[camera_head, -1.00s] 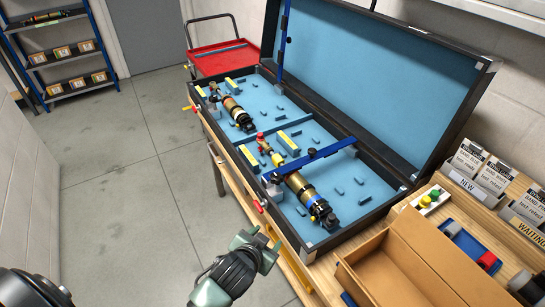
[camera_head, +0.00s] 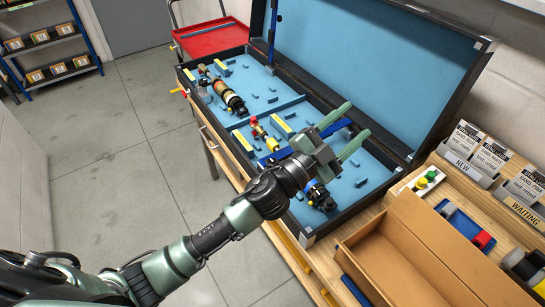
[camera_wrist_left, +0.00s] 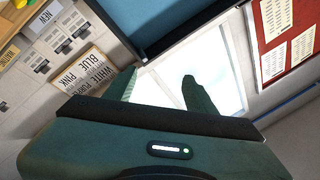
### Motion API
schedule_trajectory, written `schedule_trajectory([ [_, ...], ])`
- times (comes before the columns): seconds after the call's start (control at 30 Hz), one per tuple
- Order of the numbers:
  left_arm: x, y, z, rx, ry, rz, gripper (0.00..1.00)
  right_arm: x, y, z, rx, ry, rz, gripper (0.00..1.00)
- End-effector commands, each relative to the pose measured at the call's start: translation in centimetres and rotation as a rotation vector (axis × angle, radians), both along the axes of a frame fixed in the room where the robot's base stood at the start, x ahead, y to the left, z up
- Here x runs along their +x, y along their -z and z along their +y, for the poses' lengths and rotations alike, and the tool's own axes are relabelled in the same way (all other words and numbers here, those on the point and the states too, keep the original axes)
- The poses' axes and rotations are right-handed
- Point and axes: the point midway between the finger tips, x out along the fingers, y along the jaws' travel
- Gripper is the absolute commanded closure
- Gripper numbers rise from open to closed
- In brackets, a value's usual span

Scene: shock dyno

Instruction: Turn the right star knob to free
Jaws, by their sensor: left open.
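My left gripper (camera_head: 357,119) reaches in from the lower left and hangs over the right bay of the open blue-lined case (camera_head: 312,232). Its two green fingers are apart with nothing between them. A blue clamp bar (camera_head: 271,158) lies across the right shock absorber (camera_head: 321,197), partly behind my gripper. The right star knob cannot be made out; my gripper and wrist cover the middle of the bar. The left wrist view shows the open fingers (camera_wrist_left: 160,88) but no knob. My right gripper is not in view.
A second blue bar (camera_head: 272,32) stands upright at the left bay, where another shock (camera_head: 231,98) lies. The case lid (camera_head: 385,60) stands open behind. An open cardboard box (camera_head: 365,243) and card holders (camera_head: 465,165) are at right. A red cart (camera_head: 213,40) stands beyond.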

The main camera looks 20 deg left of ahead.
Motion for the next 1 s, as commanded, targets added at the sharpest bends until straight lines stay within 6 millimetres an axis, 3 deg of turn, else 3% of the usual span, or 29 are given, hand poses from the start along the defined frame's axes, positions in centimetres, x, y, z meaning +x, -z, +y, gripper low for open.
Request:
schedule_trajectory([
  [0.03, -0.5, -1.9, -2.9, 0.076, 0.116, -0.111, 0.45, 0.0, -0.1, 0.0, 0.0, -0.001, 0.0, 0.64],
  [0.13, -3.0, -2.5, -8.1, 0.27, 0.374, -0.284, 0.45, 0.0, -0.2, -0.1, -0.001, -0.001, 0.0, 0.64],
  [0.23, -5.3, 0.2, -11.0, 0.517, 0.625, -0.382, 0.45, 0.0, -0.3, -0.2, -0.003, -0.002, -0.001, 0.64],
  [0.33, -6.2, 4.8, -10.5, 0.817, 0.846, -0.392, 0.45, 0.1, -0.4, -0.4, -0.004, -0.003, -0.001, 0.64],
  [0.43, -5.1, 9.6, -6.2, 1.149, 1.014, -0.304, 0.45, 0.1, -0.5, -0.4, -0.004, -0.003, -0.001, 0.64],
  [0.5, -3.5, 11.9, -1.4, 1.376, 1.085, -0.189, 0.45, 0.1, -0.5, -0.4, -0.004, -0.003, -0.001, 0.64],
  [0.6, -1.1, 13.0, 6.1, 1.65, 1.121, 0.017, 0.45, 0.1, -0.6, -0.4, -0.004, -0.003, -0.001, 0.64],
  [0.7, 0.5, 12.4, 12.3, 1.832, 1.107, 0.21, 0.45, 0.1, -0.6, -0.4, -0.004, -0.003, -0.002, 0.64],
  [0.83, 1.2, 11.4, 16.6, 1.941, 1.083, 0.359, 0.45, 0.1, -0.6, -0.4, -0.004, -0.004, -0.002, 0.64],
  [1.0, 1.3, 12.2, 17.5, 1.962, 1.08, 0.396, 0.45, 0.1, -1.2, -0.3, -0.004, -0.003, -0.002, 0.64],
])
